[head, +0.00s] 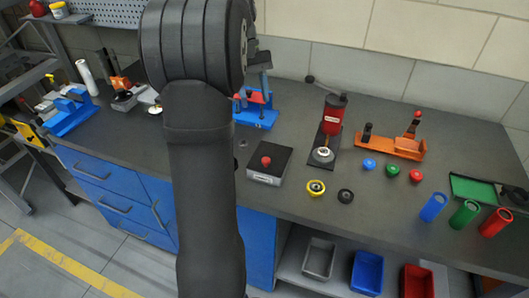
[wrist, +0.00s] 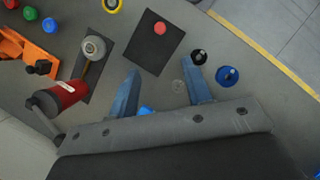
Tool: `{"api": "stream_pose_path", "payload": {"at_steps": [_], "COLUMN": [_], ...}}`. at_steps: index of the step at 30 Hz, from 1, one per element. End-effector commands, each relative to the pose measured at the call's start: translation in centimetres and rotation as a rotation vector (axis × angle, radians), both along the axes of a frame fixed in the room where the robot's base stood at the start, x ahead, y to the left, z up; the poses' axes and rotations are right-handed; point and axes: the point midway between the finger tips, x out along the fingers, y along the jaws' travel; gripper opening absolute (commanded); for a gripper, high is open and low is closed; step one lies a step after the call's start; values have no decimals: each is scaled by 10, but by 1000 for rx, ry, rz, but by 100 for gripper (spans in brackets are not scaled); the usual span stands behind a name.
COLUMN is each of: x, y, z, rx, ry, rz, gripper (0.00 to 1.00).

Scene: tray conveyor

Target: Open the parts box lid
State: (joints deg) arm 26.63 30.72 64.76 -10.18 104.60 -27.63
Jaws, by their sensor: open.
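The parts box (head: 264,179) stands on the dark bench, just right of my arm in the head view. In the wrist view the lid (wrist: 141,45) shows from above, with the red knob (wrist: 160,28) near the top of the picture. My gripper (wrist: 164,68) is open and empty, its two bluish fingers apart, with the lid beyond the fingertips. It is not touching the knob.
A red press (head: 333,120) stands right of the box, with an orange fixture (head: 390,147) farther right. A yellow ring (head: 316,187) and a black ring (head: 345,196) lie near the front edge. A blue-based part (wrist: 228,76) lies by the right finger.

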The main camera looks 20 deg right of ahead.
Motion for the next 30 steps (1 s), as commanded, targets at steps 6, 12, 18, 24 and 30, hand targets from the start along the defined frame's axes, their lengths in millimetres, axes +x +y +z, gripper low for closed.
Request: {"api": "stream_pose_path", "payload": {"at_steps": [6,12,18,24,30], "x": [-11,-28,-45,-58,-65], "y": [0,0,0,0,0], "z": [-24,-64,-105,-138,-156], "rx": [0,0,0,0,-1], "ry": [5,5,5,4,1], "rz": [-6,-5,-4,-3,-3], "gripper": [45,45,45,45,45]}}
